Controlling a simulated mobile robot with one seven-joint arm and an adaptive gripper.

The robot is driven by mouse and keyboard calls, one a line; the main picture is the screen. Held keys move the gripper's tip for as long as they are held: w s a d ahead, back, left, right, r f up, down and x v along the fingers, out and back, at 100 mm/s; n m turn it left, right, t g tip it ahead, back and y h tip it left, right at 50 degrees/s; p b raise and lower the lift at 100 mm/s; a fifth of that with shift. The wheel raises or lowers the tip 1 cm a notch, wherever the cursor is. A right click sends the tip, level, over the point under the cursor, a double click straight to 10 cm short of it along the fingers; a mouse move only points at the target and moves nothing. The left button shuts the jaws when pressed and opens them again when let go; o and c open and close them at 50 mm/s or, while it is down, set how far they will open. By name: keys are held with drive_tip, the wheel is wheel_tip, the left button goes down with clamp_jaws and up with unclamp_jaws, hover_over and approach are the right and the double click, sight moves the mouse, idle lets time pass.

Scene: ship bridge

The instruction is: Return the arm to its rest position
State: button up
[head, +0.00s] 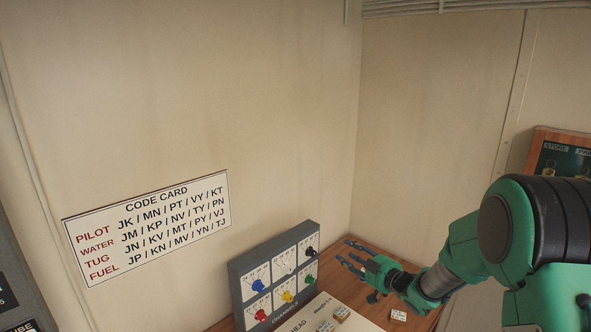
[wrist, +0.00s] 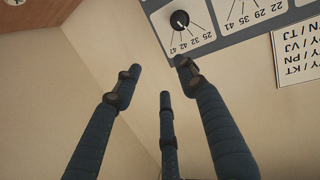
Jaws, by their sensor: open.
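My green arm reaches in from the right in the head view. My gripper (head: 360,259) is open and empty, above the wooden desk (head: 378,252) just right of the grey dial panel (head: 312,228). In the wrist view, the dark fingers of my gripper (wrist: 158,90) are spread apart with nothing between them. The black knob (wrist: 180,20) of the panel shows beyond the fingertips, and a small gap seems to lie between them. In the head view the black knob (head: 311,252) is at the panel's upper right.
The panel also carries blue, white, red, yellow and green knobs. Small lettered blocks (head: 342,313) stand on a pale board at the desk's front, and a small tile (head: 398,315) lies to its right. A code card (head: 150,225) is on the wall. A framed board (head: 560,155) hangs at right.

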drive_tip(key=s+d+r+m+g+h, duration=0.1)
drive_tip(key=s+d+r+m+h, duration=0.3)
drive_tip(key=s+r, duration=0.4)
drive_tip(key=s+d+r+m+g+h, duration=0.1)
drive_tip(key=s+d+r+m+h, duration=0.1)
drive_tip(key=s+d+r+h, duration=0.45)
drive_tip(key=s+a+m+g+y, duration=0.1)
drive_tip(key=s+a+g, duration=0.2)
drive_tip(key=s, duration=1.5)
drive_tip(key=s+a+m+g+y, duration=0.1)
drive_tip(key=s+a, duration=0.4)
drive_tip(key=s, duration=1.3)
drive_tip(key=shift+f+m+g+b, duration=0.45)
drive_tip(key=shift+m+g, duration=0.25)
drive_tip(key=shift+g, duration=0.4)
drive_tip(key=shift+a, duration=0.1)
